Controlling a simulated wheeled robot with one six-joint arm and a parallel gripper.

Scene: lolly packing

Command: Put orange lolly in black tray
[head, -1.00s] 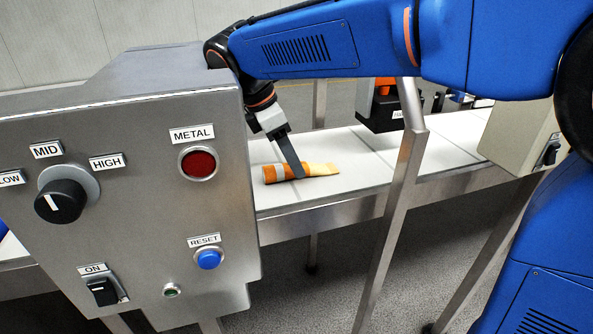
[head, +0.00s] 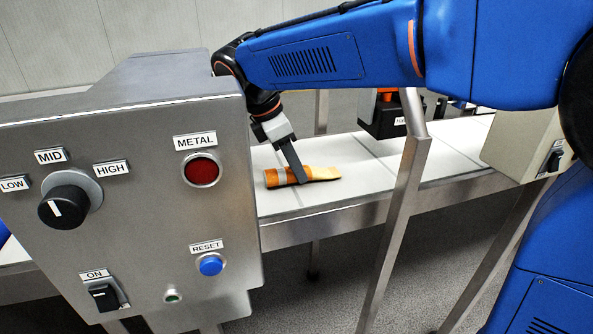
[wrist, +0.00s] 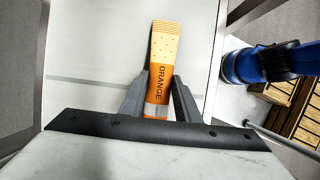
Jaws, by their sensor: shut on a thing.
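The orange lolly (head: 322,174) is in an orange and pale yellow wrapper and lies flat on the white conveyor belt (head: 350,160). In the wrist view the lolly (wrist: 161,68) reads "ORANGE" and points away from me between the fingers. My gripper (head: 301,180) is shut on the lolly near its darker end, with the fingers on both sides of it. In the wrist view my gripper (wrist: 158,84) covers part of the lolly's lower sides. I cannot tell whether the lolly is lifted off the belt. No black tray is clearly seen in either view.
A steel control cabinet (head: 130,210) with METAL light and RESET button stands at left. A slanted metal post (head: 398,200) rises in front of the belt. A black and orange device (head: 385,115) hangs over the belt. Wooden crates (wrist: 290,105) show at right in the wrist view.

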